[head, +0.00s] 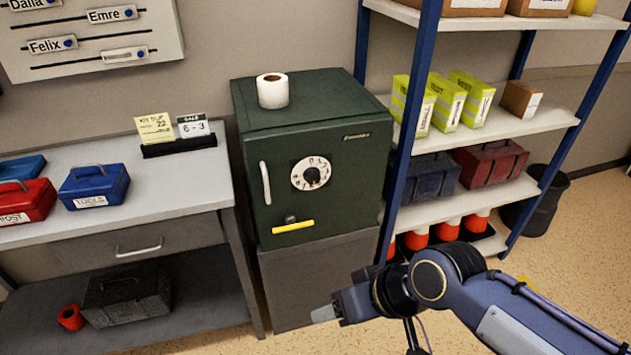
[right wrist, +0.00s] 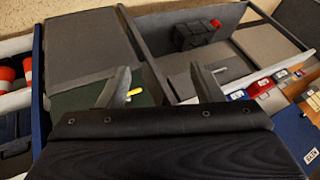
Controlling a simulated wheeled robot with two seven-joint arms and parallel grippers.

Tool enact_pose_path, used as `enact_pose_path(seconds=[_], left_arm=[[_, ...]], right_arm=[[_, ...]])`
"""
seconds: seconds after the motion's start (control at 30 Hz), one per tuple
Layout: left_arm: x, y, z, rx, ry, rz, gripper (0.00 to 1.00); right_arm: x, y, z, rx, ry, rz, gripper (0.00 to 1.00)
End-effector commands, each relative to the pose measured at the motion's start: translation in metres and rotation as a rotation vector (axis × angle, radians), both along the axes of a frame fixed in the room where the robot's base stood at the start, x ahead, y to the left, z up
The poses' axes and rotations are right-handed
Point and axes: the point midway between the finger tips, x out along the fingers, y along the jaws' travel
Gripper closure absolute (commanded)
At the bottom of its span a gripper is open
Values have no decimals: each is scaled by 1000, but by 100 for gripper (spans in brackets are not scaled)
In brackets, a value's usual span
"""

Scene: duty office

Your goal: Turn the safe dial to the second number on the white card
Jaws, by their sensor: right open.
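The dark green safe (head: 315,125) stands on a grey base. Its white round dial (head: 311,174) has a black knob at its centre; I cannot read its setting. A silver handle (head: 265,183) is left of the dial and a yellow lever (head: 293,226) is below it. The white card (head: 193,125) on the desk reads "SAFE 6-3". My right gripper (head: 325,314) is open and empty, low in front of the safe's base, apart from the dial. In the right wrist view its fingers (right wrist: 160,84) are spread, with the yellow lever (right wrist: 135,92) beyond. My left gripper is not in view.
A yellow card (head: 155,128) stands beside the white card. A paper roll (head: 272,91) sits on the safe. A shelf unit with blue posts (head: 410,110) stands close at the right. The desk (head: 130,215) with toolboxes is at the left. The dial's front is unobstructed.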

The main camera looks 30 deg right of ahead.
Motion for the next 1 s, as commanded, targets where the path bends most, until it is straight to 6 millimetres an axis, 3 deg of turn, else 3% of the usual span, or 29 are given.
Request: enact_pose_path(seconds=[0.27,0.37,0.47,0.57,0.7,0.8,0.9,1.0], left_arm=[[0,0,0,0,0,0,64],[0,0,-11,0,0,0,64],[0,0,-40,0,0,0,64],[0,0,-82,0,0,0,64],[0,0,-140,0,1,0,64],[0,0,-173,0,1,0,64],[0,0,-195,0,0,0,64],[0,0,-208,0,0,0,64]], right_arm=[[0,0,0,0,-1,0,40],[12,-3,-7,2,-29,-11,40],[48,-13,-22,5,-127,-48,40],[108,-34,-41,-8,-289,-123,40],[197,-78,-64,-77,-557,-262,40],[246,-107,-76,-153,-730,-350,40],[278,-130,-82,-231,-870,-416,40],[295,-143,-84,-286,-965,-456,40]])
